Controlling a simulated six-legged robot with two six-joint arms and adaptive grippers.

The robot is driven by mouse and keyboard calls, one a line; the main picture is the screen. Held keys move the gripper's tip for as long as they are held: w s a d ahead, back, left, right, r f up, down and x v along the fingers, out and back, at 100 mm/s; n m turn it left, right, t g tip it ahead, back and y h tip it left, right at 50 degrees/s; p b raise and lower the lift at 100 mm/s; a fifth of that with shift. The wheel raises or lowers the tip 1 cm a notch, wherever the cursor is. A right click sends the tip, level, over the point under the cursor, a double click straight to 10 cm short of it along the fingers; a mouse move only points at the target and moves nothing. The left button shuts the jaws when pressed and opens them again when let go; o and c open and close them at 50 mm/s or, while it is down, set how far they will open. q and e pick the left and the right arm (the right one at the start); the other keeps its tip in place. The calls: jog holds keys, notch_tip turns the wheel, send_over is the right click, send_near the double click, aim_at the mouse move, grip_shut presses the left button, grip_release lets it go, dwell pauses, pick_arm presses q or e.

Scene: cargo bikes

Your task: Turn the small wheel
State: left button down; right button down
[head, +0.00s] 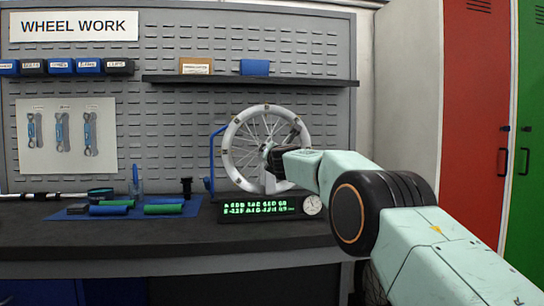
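The small wheel (229,148) has a pale rim, thin spokes and several small dark marks around it. It stands upright in a blue stand (213,158) on the dark workbench, in front of the grey pegboard. My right arm comes in from the right, and its dark gripper (268,153) is at the wheel's right-centre, overlapping the spokes and hub in the picture. Its fingers are small and partly hidden, so I cannot tell whether they are open, shut or touching the wheel. My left gripper is not in view.
A black display with green text (258,208) and a round dial (312,205) sit below the wheel. A blue mat (75,214) with green and blue rolls lies left on the workbench (150,236). A shelf (200,80) runs above. Red (478,110) and green lockers stand right.

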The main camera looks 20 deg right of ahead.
jog(key=shift+r, duration=0.4)
jog(key=c, duration=1.2)
grip_release()
jog(key=o, duration=0.5)
jog(key=shift+f, duration=0.2)
jog(key=shift+c, duration=0.2)
jog(key=shift+f, duration=0.2)
